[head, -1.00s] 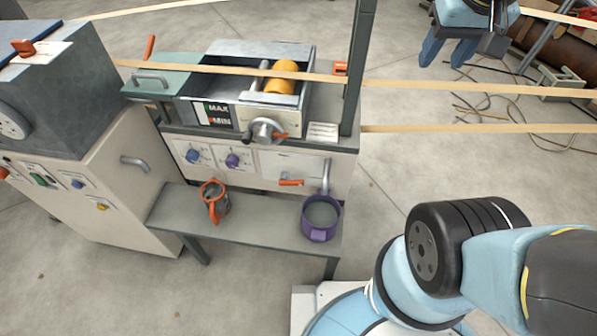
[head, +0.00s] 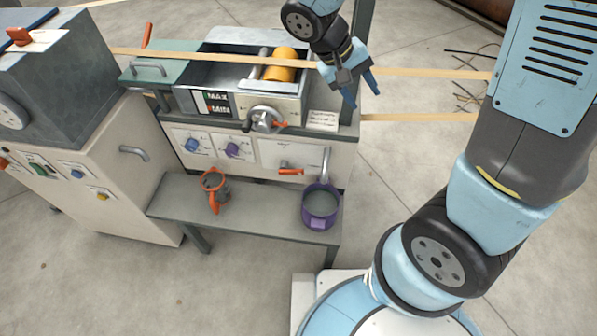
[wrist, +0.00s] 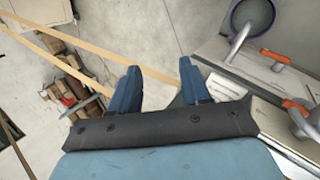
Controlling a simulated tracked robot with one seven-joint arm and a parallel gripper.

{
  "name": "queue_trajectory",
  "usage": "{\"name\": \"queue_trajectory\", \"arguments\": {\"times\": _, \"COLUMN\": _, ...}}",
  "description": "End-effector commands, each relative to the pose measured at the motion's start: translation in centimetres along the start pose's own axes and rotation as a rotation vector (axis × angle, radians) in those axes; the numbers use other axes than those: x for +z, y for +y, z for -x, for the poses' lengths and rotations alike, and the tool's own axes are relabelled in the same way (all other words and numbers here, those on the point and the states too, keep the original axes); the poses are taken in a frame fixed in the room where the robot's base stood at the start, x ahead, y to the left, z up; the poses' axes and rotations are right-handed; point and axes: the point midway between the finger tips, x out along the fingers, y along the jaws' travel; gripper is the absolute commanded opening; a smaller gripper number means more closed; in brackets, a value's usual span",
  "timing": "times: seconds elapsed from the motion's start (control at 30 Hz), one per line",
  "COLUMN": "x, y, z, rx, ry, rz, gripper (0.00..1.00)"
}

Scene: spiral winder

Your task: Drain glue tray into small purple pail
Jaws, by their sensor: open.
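The glue tray (head: 222,70) is an open grey metal box on the machine, with a yellow roller (head: 283,66) at its right end and a MAX/MIN gauge on its front. Below it, a drain pipe (head: 325,163) with an orange-handled valve (head: 291,171) points down over the purple pail (head: 320,222). The pail stands upright on the low bench and its inside looks grey. The pail (wrist: 252,14), pipe and orange valve handle (wrist: 275,56) also show in the wrist view. My gripper (head: 362,96) is open and empty, in the air to the upper right of the valve.
An orange-handled jug (head: 214,188) stands left of the pail on the bench (head: 252,217). A crank (head: 265,121) sticks out of the tray front. Paper strips (head: 420,74) run across behind my gripper, near a dark green post. Floor at left front is clear.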

Motion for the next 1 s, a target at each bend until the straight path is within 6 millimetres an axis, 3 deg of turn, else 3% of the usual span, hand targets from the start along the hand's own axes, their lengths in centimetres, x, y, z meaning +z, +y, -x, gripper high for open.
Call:
{"name": "queue_trajectory", "arguments": {"times": 0.5, "x": -2.7, "y": -10.7, "z": -4.6, "rx": 0.404, "ry": 0.069, "rz": 0.178, "gripper": 0.47}}
{"name": "queue_trajectory", "arguments": {"times": 1.0, "x": -2.8, "y": -21.0, "z": -9.9, "rx": 0.762, "ry": 0.327, "rz": 0.346, "gripper": 0.47}}
